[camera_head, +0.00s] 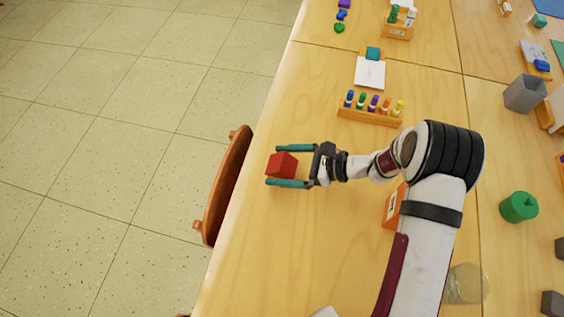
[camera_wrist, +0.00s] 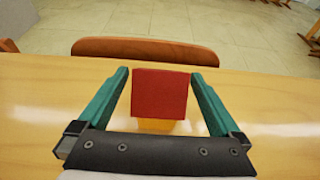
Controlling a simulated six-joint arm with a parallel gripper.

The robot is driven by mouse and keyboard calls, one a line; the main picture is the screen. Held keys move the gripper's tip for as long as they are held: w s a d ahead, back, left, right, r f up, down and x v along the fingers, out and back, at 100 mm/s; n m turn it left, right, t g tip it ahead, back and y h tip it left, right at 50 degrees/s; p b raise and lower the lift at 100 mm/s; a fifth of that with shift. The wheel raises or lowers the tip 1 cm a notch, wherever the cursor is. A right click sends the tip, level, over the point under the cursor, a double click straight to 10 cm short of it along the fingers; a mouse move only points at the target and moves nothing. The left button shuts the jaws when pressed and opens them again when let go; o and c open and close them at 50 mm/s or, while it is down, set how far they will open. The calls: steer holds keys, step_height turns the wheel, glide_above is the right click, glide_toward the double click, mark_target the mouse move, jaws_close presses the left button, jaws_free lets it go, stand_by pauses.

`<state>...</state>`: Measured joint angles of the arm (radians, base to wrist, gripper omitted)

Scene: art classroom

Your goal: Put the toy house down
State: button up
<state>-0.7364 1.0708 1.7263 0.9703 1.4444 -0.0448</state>
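The toy house (camera_head: 282,165) is a small red block-like piece near the left edge of the table. In the wrist view it shows as a red top (camera_wrist: 160,94) with a yellow-orange part (camera_wrist: 158,126) below it. My gripper (camera_head: 282,166) has its two teal fingers spread wide, one on each side of the house. In the wrist view a gap shows between the house and each finger of my gripper (camera_wrist: 160,82). The house appears to rest on the table (camera_head: 262,240). Its underside is hidden.
A brown chair (camera_head: 228,185) stands against the table's left edge. A wooden rack of colored markers (camera_head: 370,116) and a sheet of paper (camera_head: 370,73) lie behind my gripper. An orange box (camera_head: 393,207) is beside my arm. A green container (camera_head: 519,207) stands at the right. The near-left table is clear.

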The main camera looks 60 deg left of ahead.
steer(key=shift+w+d+r, duration=0.1)
steer(key=shift+r, duration=0.1)
steer(key=w+d+r+n+t, duration=0.1)
steer(key=w+d+r, duration=0.7)
steer(key=d+r, duration=0.3)
steer(key=s+d+r+n+t+h, duration=0.25)
steer(key=d+r, duration=0.25)
steer(key=d, duration=0.6)
steer(key=s+d+t+h, duration=0.2)
steer(key=s+d, duration=0.2)
steer(key=d, duration=0.4)
steer(key=s+d+r+t+h, duration=0.1)
steer(key=s+d+t+h, duration=0.2)
steer(key=d, duration=0.5)
steer(key=shift+s+r+t, duration=0.3)
steer(key=shift+s+t, duration=0.05)
steer(key=shift+s, duration=0.1)
